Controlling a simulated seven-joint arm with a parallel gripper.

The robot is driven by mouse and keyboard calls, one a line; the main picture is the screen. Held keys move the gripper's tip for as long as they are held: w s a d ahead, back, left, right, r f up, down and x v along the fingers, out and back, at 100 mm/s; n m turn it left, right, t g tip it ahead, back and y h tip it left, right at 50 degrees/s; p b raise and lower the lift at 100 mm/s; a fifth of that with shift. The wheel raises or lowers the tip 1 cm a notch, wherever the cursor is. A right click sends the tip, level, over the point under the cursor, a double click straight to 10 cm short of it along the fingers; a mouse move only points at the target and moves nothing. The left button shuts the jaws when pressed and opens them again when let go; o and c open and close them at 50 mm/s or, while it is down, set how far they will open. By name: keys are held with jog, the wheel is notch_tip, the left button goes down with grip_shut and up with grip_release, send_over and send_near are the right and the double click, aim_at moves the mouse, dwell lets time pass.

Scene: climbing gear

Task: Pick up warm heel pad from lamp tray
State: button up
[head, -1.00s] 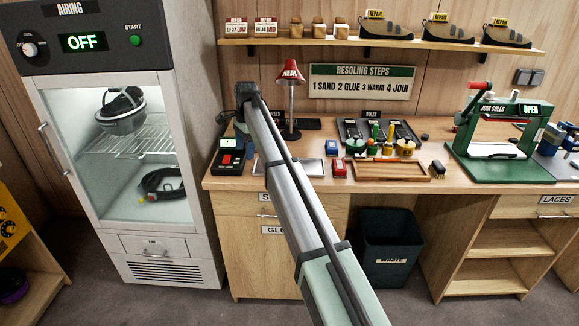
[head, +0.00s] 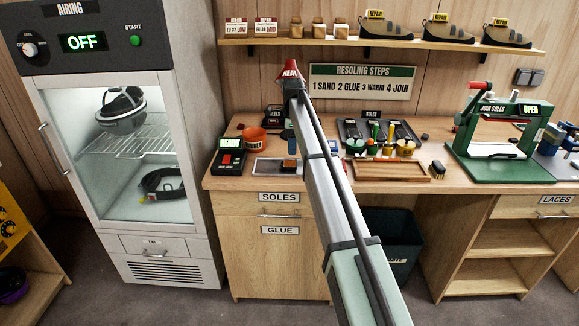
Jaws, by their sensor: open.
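My arm reaches up from the bottom of the head view, with its far end in front of the red heat lamp (head: 290,72). My gripper (head: 289,134) appears as a small dark shape below that end, beside the arm. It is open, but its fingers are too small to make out. A shallow grey metal tray (head: 263,167) lies on the bench in front of the lamp, its right side partly covered by my arm. A small dark piece (head: 290,166) shows at that tray; I cannot tell whether it is the heel pad.
A READY box (head: 231,157) and an orange bowl (head: 255,135) stand left of the tray. Glue pots (head: 380,146), a wooden tray (head: 390,169) and a brush (head: 437,169) are to the right. The green press (head: 500,150) stands farther right. A shelf (head: 390,43) overhangs the bench.

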aim_at(289, 163)
notch_tip(289, 163, down, 2)
jog(key=shift+f, duration=0.25)
jog(key=shift+s+a+f, duration=0.1)
jog(key=shift+a+f, duration=0.1)
jog(key=shift+f, duration=0.65)
jog(key=shift+a+f, duration=0.15)
jog(key=shift+f, duration=0.7)
jog(key=shift+s+a+f, duration=0.1)
jog(key=shift+a+f, duration=0.1)
jog(key=shift+f, duration=0.65)
jog(key=c, duration=0.9)
